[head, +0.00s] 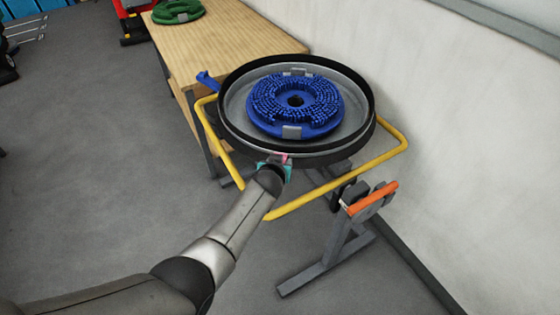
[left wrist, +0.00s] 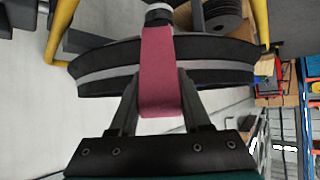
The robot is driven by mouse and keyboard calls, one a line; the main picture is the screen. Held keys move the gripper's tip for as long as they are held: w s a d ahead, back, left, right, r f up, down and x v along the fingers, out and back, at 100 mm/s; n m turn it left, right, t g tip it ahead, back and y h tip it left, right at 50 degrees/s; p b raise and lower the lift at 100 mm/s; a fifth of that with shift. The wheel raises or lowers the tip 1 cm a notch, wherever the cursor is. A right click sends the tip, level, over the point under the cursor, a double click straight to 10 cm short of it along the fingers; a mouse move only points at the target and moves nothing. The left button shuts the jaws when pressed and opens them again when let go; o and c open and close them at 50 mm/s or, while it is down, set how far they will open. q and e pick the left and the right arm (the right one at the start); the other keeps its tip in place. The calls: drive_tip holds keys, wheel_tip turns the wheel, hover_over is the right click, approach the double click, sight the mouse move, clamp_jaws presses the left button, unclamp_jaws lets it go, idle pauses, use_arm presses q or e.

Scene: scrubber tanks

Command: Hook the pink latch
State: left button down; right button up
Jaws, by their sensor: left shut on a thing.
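The pink latch (left wrist: 160,75) is a flat strap in the middle of the left wrist view, running up across the black and grey rim of the round tank (left wrist: 98,70). My left gripper (left wrist: 158,92) is shut on it, one finger on each side. In the head view my left gripper (head: 272,166) is at the near side of the tank (head: 232,133), and only a bit of the pink latch (head: 283,157) shows there. Whether the latch is hooked cannot be told. My right gripper is not in view.
A blue round brush (head: 270,125) lies in the tank. A yellow tube frame (head: 330,187) surrounds it. A grey stand with an orange handle (head: 372,198) is at the right. A wooden table (head: 215,45) with a green brush (head: 178,12) stands behind, beside the wall.

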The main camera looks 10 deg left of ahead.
use_arm(q)
drive_tip(key=shift+c, duration=1.8)
unclamp_jaws()
drive_tip(key=shift+s, duration=0.1)
drive_tip(key=shift+s+r+p, duration=0.4)
drive_tip(key=shift+s+p, duration=0.05)
drive_tip(key=shift+p, duration=0.1)
drive_tip(key=p+v, duration=0.4)
drive_tip(key=v, duration=1)
drive_tip(key=shift+p, duration=0.4)
drive_tip(key=shift+f, duration=0.1)
